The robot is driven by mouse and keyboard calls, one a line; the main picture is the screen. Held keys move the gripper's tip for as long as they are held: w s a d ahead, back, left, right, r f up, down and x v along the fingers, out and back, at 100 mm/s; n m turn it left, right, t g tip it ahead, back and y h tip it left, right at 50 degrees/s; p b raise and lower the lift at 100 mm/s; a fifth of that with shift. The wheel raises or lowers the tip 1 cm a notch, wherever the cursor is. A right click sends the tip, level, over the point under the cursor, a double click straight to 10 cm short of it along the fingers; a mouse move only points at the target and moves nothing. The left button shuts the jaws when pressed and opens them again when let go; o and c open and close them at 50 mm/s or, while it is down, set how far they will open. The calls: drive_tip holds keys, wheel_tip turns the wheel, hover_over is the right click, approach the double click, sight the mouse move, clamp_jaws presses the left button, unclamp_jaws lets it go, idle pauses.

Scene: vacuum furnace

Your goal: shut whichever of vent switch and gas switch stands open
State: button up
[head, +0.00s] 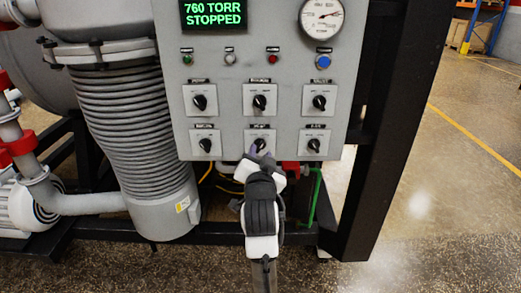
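The grey control panel (230,72) carries two rows of black rotary switches on white plates. The labels above them are too small to read, so I cannot tell which are the vent switch and the gas switch. The bottom row has a left switch (206,145), a middle switch (260,144) and a right switch (314,145). The knobs look slightly tilted; their exact settings are unclear. My gripper (259,156) is just below the bottom middle switch in the picture, its tips overlapping the lower part of that plate. I cannot tell whether it touches the knob or how far its fingers are apart.
The top row has several more switches (260,101), with small buttons and lamps above. A green display (213,14) reads 760 TORR STOPPED. A gauge (321,18) sits top right. A ribbed grey cylinder (125,125) stands left. A black frame post (385,130) stands right, with open floor beyond.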

sight(260, 146)
drive_tip(key=shift+w, duration=1.4)
drive_tip(key=shift+c, duration=0.4)
clamp_jaws()
drive_tip(key=shift+n, duration=0.3)
drive_tip(key=n, duration=0.5)
drive_tip(key=shift+a+n, duration=0.1)
drive_tip(key=shift+n, duration=0.2)
drive_tip(key=n, duration=0.5)
drive_tip(key=shift+n, duration=0.3)
